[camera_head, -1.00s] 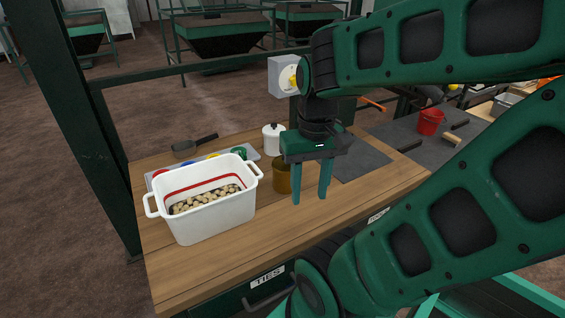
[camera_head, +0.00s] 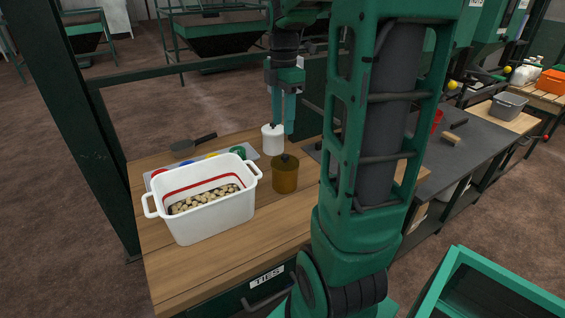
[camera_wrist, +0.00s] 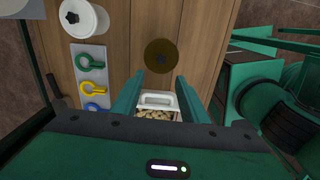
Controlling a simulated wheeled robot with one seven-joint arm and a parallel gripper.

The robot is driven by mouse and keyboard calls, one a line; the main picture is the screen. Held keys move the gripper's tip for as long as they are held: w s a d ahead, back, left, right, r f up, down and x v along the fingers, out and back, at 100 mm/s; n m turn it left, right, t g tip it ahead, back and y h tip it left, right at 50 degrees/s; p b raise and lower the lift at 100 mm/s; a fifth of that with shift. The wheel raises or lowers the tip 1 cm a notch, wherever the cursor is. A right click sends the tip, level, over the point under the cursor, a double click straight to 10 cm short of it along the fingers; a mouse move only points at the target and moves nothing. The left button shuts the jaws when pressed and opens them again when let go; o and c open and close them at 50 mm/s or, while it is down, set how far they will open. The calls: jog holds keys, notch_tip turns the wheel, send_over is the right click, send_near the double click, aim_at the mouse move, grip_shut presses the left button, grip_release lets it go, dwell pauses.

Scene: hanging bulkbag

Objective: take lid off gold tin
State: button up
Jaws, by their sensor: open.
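The gold tin (camera_head: 285,178) stands upright on the wooden bench, right of the white tub, with its dark-knobbed lid (camera_head: 284,159) on top. In the wrist view the lid (camera_wrist: 161,56) shows from above as a round brownish disc with a dark knob, beyond my fingertips. My gripper (camera_head: 283,128) is raised above the bench, behind the gold tin in the head view, pointing down, open and empty. Its two fingers also show in the wrist view (camera_wrist: 157,82). A white canister (camera_head: 272,139) with a dark knob stands just behind and left of the tin.
A white tub (camera_head: 205,215) of pale lumps stands left of the tin. Behind it lies a grey tray (camera_wrist: 92,75) with coloured rings. A dark scoop (camera_head: 193,143) lies at the back. Bare wood (camera_head: 262,235) lies in front of the tin.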

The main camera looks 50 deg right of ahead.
send_over(284, 156)
jog(key=f, duration=0.4)
jog(key=shift+w+f, duration=0.35)
jog(key=shift+f, duration=0.05)
jog(key=shift+s+d+f, duration=0.1)
jog(key=shift+s+f, duration=0.05)
jog(key=shift+f, duration=1.35)
jog(key=shift+s+f, duration=0.15)
jog(key=shift+f, duration=1.35)
grip_shut()
